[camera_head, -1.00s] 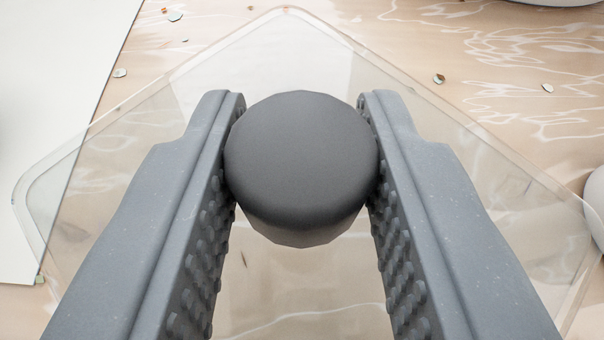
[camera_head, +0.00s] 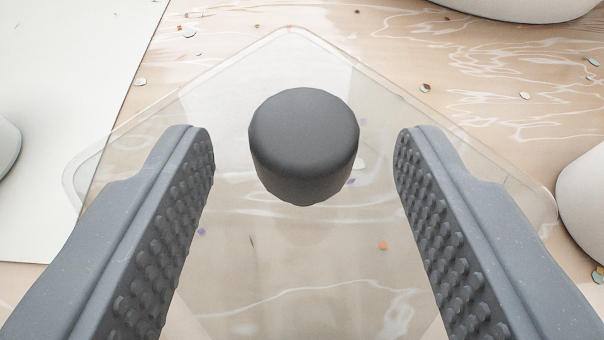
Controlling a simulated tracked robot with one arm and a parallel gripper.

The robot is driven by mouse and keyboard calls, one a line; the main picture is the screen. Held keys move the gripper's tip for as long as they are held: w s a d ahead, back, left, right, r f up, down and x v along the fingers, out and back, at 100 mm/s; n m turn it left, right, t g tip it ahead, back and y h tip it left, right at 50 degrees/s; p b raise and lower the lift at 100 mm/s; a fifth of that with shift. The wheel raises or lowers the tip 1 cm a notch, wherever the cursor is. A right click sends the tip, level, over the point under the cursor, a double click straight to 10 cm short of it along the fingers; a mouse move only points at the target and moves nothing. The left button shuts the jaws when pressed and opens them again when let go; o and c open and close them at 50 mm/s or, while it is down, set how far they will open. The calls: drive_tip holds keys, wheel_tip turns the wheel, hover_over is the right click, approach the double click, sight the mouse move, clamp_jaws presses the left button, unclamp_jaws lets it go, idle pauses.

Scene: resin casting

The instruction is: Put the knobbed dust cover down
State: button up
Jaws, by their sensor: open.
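The knobbed dust cover (camera_head: 290,265) is a clear, square-cornered cover with a dark grey round knob (camera_head: 304,145) on top. It sits below my gripper with one corner pointing away, over the wood-toned surface and overlapping the edge of the white sheet at left. My gripper (camera_head: 304,150) is open, with one studded finger on each side of the knob. There is a clear gap between the knob and both fingers. The near part of the cover is cut off by the frame and the fingers.
A white sheet or board (camera_head: 60,90) lies at left, with a pale rounded object (camera_head: 6,148) on it at the frame edge. Pale rounded objects stand at the right (camera_head: 585,200) and top right (camera_head: 530,8). Small flakes (camera_head: 425,88) are scattered on the wood-toned surface (camera_head: 400,45).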

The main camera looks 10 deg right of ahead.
drive_tip(key=p+v, duration=0.2)
drive_tip(key=v, duration=0.7)
drive_tip(key=shift+s, duration=0.2)
drive_tip(key=shift+a, duration=0.1)
drive_tip(key=w+a+r+t+h, duration=0.1)
drive_tip(key=w+a+r, duration=0.25)
drive_tip(key=r, duration=0.65)
drive_tip(key=w+a+r+h, duration=0.15)
drive_tip(key=a+r, duration=0.35)
drive_tip(key=r, duration=0.5)
drive_tip(key=w+a+r+t+h, duration=0.1)
drive_tip(key=w+a+r, duration=0.25)
drive_tip(key=r, duration=0.65)
drive_tip(key=s+a+r+n+y, duration=0.1)
drive_tip(key=s+a+r, duration=0.3)
drive_tip(key=a, duration=0.4)
drive_tip(key=s+a+r+y, duration=0.3)
drive_tip(key=s+a+r, duration=0.1)
drive_tip(key=a+r, duration=0.3)
drive_tip(key=s+a+r+n+y, duration=0.1)
drive_tip(key=s+a+r+y, duration=0.1)
drive_tip(key=a+r, duration=0.3)
drive_tip(key=s+a, duration=0.1)
drive_tip(key=a, duration=0.3)
drive_tip(key=shift+s+r+n, duration=0.3)
drive_tip(key=shift+s+r, duration=0.05)
drive_tip(key=shift+s, duration=0.05)
drive_tip(key=shift+y, duration=0.25)
